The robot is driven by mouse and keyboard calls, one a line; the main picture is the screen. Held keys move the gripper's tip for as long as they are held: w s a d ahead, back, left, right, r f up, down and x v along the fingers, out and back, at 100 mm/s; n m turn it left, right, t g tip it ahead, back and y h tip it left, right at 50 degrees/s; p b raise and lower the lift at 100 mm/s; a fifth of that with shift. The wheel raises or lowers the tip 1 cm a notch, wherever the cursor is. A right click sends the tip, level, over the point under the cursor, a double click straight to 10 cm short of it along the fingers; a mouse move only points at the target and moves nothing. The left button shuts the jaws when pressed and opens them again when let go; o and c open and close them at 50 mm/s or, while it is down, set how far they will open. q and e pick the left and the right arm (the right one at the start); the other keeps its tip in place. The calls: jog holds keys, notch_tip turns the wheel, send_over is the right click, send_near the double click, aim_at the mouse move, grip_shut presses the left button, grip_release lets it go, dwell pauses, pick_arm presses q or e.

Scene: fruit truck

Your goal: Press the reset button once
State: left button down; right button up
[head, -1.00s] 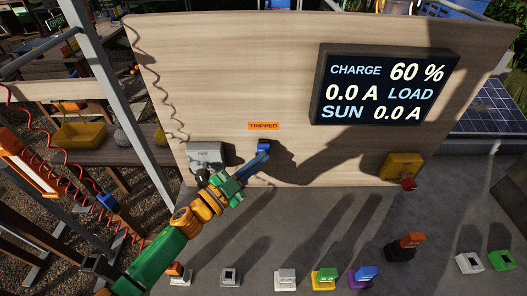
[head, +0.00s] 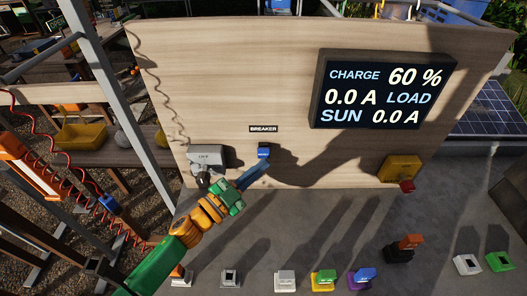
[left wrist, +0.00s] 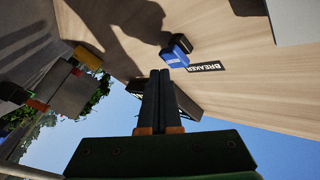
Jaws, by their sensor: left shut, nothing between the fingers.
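A small blue button block (head: 264,151) sits on the wooden board under a dark label reading BREAKER (head: 263,129). In the left wrist view the blue block (left wrist: 176,52) has a black part beside it, and the label (left wrist: 204,66) is to its right. My left gripper (head: 265,166) comes in from the lower left and is shut and empty. Its fingertips are just below the blue block in the head view. In the left wrist view the closed fingers (left wrist: 161,74) point toward the block, with a small gap in the picture. My right gripper is not in view.
A grey switch box (head: 206,156) is left of the blue block. A display (head: 384,88) reads charge 60 %, load 0.0 A and sun 0.0 A. A yellow box (head: 401,167) with a red knob is at the right. Several small coloured blocks line the grey counter (head: 330,225).

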pick_arm(q)
jog(key=shift+s, duration=0.1)
jog(key=s+p, duration=0.2)
jog(key=s, duration=0.3)
dwell(0.4)
dwell(0.6)
